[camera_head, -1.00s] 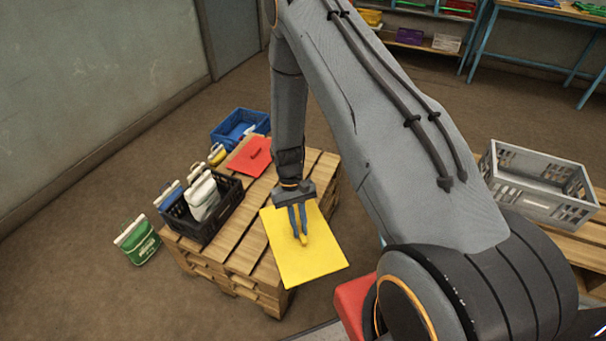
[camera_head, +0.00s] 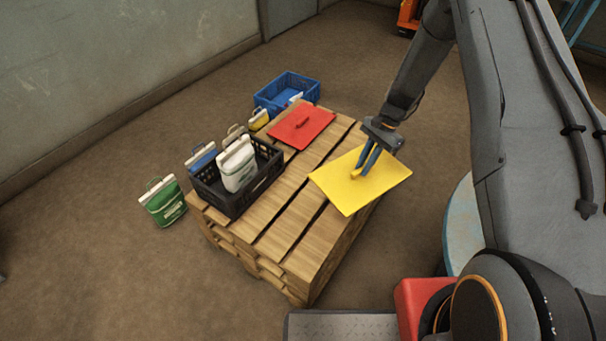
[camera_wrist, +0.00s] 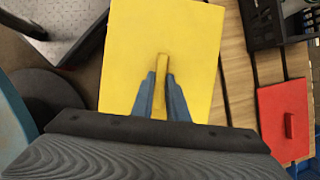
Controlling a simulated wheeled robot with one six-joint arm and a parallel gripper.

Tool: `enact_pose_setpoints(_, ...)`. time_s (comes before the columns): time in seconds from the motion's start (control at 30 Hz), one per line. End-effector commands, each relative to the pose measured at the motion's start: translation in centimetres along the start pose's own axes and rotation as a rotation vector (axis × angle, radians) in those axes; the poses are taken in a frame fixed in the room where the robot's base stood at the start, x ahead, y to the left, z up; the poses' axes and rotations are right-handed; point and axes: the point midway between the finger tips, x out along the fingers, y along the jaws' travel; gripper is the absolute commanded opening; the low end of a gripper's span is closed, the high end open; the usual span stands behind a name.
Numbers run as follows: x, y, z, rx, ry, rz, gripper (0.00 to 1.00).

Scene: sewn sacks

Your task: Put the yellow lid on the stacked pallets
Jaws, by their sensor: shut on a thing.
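The yellow lid (camera_head: 375,188) is a flat square plate with a raised handle. My gripper (camera_head: 362,170) is shut on that handle and holds the lid roughly level. In the head view the lid covers the right edge of the stacked pallets (camera_head: 290,235), partly overhanging it. I cannot tell how much gap there is beneath it. In the wrist view the lid (camera_wrist: 190,40) fills the middle, with the blue fingers (camera_wrist: 160,100) on both sides of its handle, and pallet slats (camera_wrist: 238,75) show to its right.
On the pallets stand a black crate (camera_head: 215,198) with sewn sacks (camera_head: 238,165) and a red lid (camera_head: 301,126). A green sack (camera_head: 163,203) stands on the floor at left. A blue crate (camera_head: 285,90) is behind the pallets. Bare slats lie in the middle and front.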

Motion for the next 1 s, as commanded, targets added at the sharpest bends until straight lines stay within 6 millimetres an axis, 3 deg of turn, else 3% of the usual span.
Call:
enact_pose_setpoints(0.1, 0.8, -3.3, -2.8, 0.171, 0.002, -0.076, 0.0)
enact_pose_setpoints(0.6, 0.2, -14.7, -11.2, 0.872, 0.002, -0.368, 0.0)
enact_pose_setpoints(0.8, -0.7, -17.3, -13.3, 1.054, 0.001, -0.442, 0.0)
enact_pose_setpoints(1.0, -0.8, -18.1, -14.0, 1.124, 0.0, -0.466, 0.0)
